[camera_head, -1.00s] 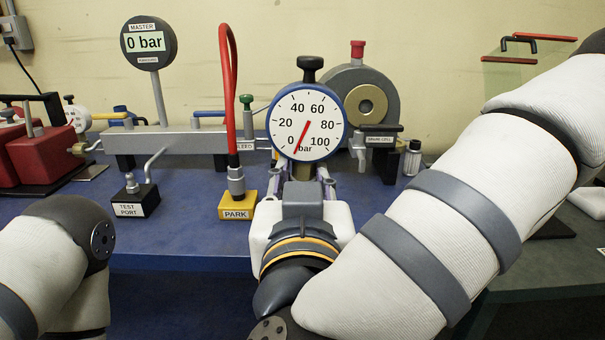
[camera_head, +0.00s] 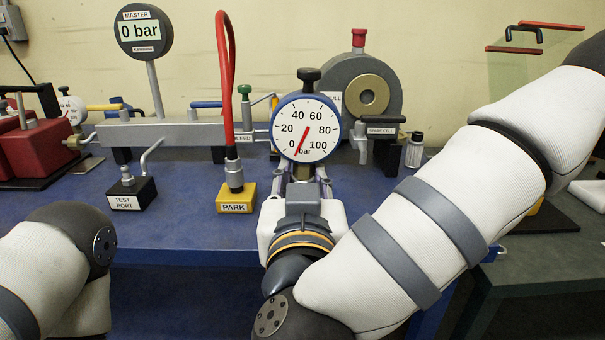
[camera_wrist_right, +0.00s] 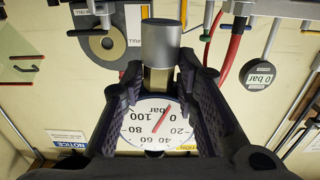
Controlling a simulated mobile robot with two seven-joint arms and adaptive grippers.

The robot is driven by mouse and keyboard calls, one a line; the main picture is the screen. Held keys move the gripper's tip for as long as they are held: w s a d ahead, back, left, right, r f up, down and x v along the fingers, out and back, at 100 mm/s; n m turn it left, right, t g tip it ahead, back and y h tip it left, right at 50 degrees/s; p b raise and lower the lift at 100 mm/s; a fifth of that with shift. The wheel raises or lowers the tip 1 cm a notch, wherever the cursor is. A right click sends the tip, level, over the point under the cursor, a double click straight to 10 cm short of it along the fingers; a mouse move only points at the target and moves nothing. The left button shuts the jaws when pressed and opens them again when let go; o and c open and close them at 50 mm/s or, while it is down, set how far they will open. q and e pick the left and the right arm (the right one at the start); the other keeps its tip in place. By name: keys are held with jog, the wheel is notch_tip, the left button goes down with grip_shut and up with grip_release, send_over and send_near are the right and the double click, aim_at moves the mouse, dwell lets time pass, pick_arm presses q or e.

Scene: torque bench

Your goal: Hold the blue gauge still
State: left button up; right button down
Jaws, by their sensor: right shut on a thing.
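The blue gauge (camera_head: 306,127) has a blue rim, a white 0 to 100 bar dial, a red needle and a black knob on top. It stands upright near the middle of the head view. The needle points near 0. My right gripper (camera_head: 303,185) is shut on it from the front, below the dial. In the right wrist view the gauge (camera_wrist_right: 157,125) appears upside down, with the fingers of my right gripper (camera_wrist_right: 158,85) on both sides of its brass stem. My left arm shows at the lower left, but its gripper is outside the view.
The master display (camera_head: 146,32) reads 0 bar. A red hose (camera_head: 226,85) runs down to the yellow PARK block (camera_head: 236,201). The TEST PORT block (camera_head: 132,195) stands left of it. A grey manifold (camera_head: 175,132) runs behind. The blue bench top between the blocks is clear.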

jog(key=shift+w+f+b, duration=0.45)
jog(key=shift+w+f, duration=0.85)
jog(key=shift+w, duration=0.25)
jog(key=shift+w+f+b, duration=0.4)
jog(key=shift+w+f, duration=0.9)
jog(key=shift+w, duration=0.25)
jog(key=shift+w+f+b, duration=0.45)
jog(key=shift+w+f, duration=0.85)
jog(key=shift+w, duration=0.25)
pick_arm(q)
jog(key=shift+g, duration=0.7)
jog(key=shift+s+f, duration=1.7)
jog(key=shift+s, duration=0.05)
pick_arm(e)
jog(key=shift+w+f, duration=0.2)
jog(key=shift+w, duration=0.15)
pick_arm(q)
jog(key=shift+w+r, duration=0.25)
jog(key=shift+w, duration=0.05)
pick_arm(e)
jog(key=shift+f, duration=0.5)
jog(key=shift+f, duration=0.25)
pick_arm(q)
jog(key=shift+c, duration=0.5)
